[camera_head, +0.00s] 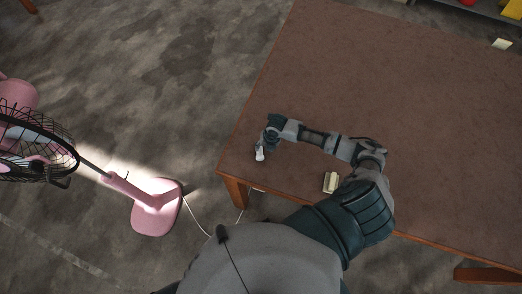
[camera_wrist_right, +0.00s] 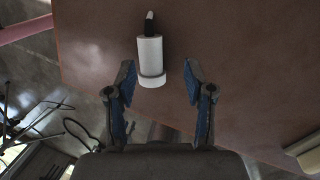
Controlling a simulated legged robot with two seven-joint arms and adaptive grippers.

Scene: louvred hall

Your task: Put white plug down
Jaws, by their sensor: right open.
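The white plug (camera_head: 260,154) is at the left front part of the brown table (camera_head: 330,90). In the right wrist view the white plug (camera_wrist_right: 151,62) is a white cylinder with a dark tip pointing away from me. My right gripper (camera_head: 266,143) is over it, near the table's left edge. In the right wrist view my right gripper (camera_wrist_right: 159,82) has its blue-padded fingers spread. The plug's near end shows between the fingertips, with a gap on both sides. Whether the plug lies flat on the table is hard to tell. My left gripper is not seen.
A cream block (camera_head: 331,182) is near the table's front edge, beside my right arm. A pink fan (camera_head: 155,205) stands on the floor left of the table, and a white cord (camera_head: 199,222) runs from its base toward the table.

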